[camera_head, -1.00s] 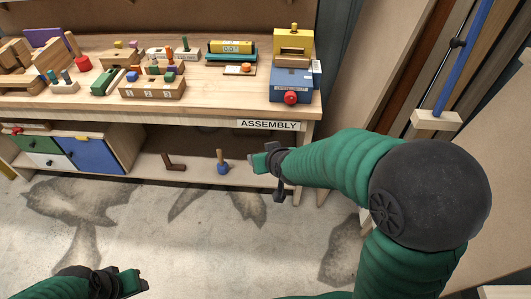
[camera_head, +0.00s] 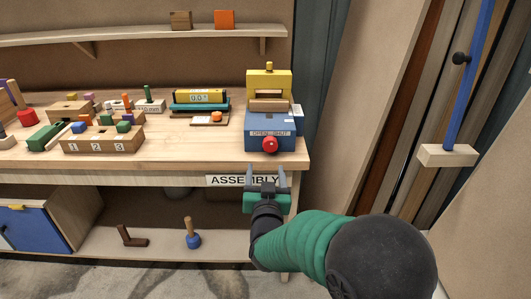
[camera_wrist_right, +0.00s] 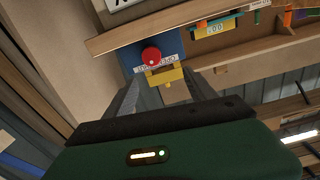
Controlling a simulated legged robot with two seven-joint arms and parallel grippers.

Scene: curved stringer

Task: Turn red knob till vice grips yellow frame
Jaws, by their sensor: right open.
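The red knob (camera_head: 270,144) sits on the front of the blue vice (camera_head: 284,127), at the right end of the workbench. A label with lettering is above the knob. The yellow frame (camera_head: 269,80) stands upright at the top of the vice, with a wooden block in front of it. My right gripper (camera_head: 267,170) is open and empty, below and in front of the knob, apart from it. In the right wrist view the knob (camera_wrist_right: 151,56) appears beyond the open fingers (camera_wrist_right: 165,95), with the yellow frame (camera_wrist_right: 165,76) beside it. My left gripper is out of view.
The workbench edge (camera_head: 150,166) and the ASSEMBLY sign (camera_head: 243,181) are close to my right gripper. Wooden toys and a numbered block (camera_head: 103,144) stand to the left. A lower shelf (camera_head: 160,244) holds a blue-based peg (camera_head: 193,234). A blue bar (camera_head: 465,80) stands at right.

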